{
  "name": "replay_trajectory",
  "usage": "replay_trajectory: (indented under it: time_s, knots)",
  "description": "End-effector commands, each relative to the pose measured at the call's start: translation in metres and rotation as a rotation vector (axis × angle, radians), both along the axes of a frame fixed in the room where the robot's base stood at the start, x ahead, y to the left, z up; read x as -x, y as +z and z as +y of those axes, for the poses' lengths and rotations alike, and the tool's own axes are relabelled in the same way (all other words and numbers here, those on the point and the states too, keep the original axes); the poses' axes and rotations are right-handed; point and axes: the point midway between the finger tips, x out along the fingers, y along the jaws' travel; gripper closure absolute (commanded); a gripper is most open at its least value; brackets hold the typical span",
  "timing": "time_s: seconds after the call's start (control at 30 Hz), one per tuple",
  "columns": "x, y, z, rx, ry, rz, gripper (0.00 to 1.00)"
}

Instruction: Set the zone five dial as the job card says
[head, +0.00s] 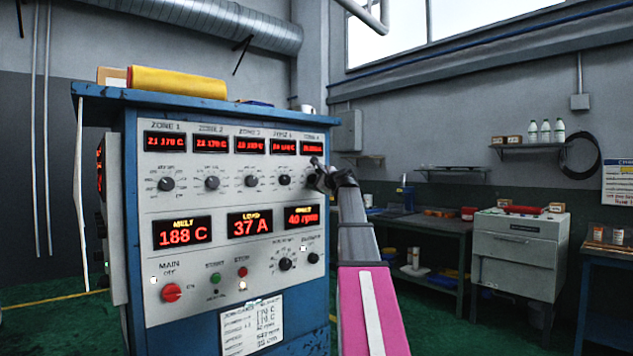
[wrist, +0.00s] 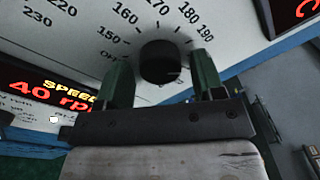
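The zone five dial (wrist: 160,62) is a round black knob on the white panel, with a printed scale from OFF through 150 to 190 around it. I cannot make out its pointer setting. My gripper (wrist: 160,80) is open, with one green finger on each side of the dial and a gap to each. In the head view my gripper (head: 320,177) hides this dial at the panel's right edge. The zone five display (head: 312,148) is lit red but too small to read. The job card (head: 252,325) is white, low on the cabinet front, its small print mostly unclear.
The blue cabinet (head: 180,325) carries the other zone dials in a row, the nearest (head: 284,180) just left of my gripper. Below are red displays of 188 C, 37 A and 40 rpm (head: 301,217), and a red main switch (head: 172,292). A bench (head: 425,222) stands behind at right.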

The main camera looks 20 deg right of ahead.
Motion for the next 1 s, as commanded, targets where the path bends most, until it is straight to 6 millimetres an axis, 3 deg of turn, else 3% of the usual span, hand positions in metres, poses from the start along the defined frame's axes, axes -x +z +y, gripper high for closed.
replay_trajectory:
  time_s: [0.03,0.1,0.13,0.57,1.0]
  knots:
    - [0.0001,0.0000,0.0000,0.000,0.000,0.000,0.56]
    - [0.0001,0.0000,0.0000,0.000,0.000,0.000,0.78]
    - [0.0002,0.0000,-0.0001,0.000,0.000,0.000,0.82]
    - [0.0004,-0.0003,0.0001,0.063,0.001,-0.023,0.82]
    - [0.0005,-0.0013,0.0000,0.396,0.002,-0.143,0.82]
